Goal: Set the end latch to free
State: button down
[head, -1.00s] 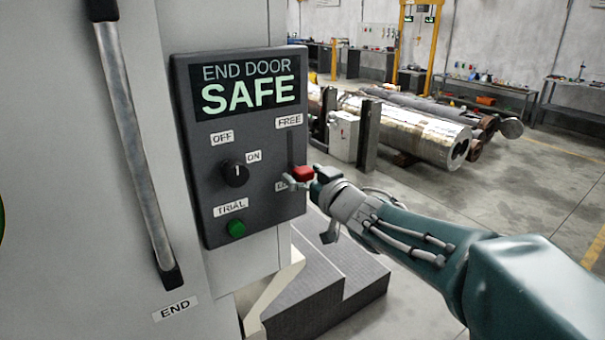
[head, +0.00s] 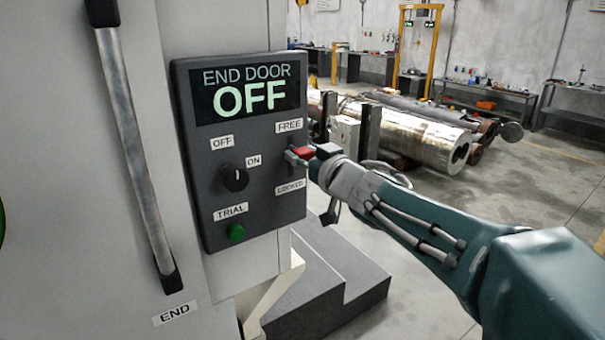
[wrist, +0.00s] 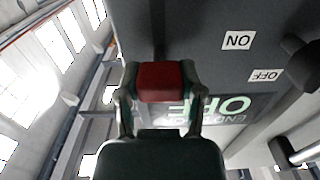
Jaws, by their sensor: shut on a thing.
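A dark control panel (head: 214,155) on the grey cabinet has a display (head: 248,93) reading END DOOR OFF. The red latch handle (head: 304,152) sits in its slot on the panel's right side, just below the FREE label (head: 289,125) and above the LOCKED label (head: 290,187). My gripper (head: 300,157) is shut on the red handle. In the wrist view the handle (wrist: 160,82) lies between the two fingers of my gripper (wrist: 160,85). The part of the slot behind the handle is hidden by the fingers in the head view.
The rotary knob (head: 235,178) and green TRIAL button (head: 236,232) are left of the slot. A long door handle (head: 138,150) runs down the cabinet marked END. A grey stepped block (head: 325,275) is below the panel. Metal barrels (head: 415,130) lie behind my arm.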

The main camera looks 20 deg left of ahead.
jog(key=shift+r, duration=0.85)
jog(key=shift+c, duration=1)
grip_release()
jog(key=shift+f, duration=0.1)
jog(key=v, duration=1.1)
jog(key=shift+s+d, duration=0.3)
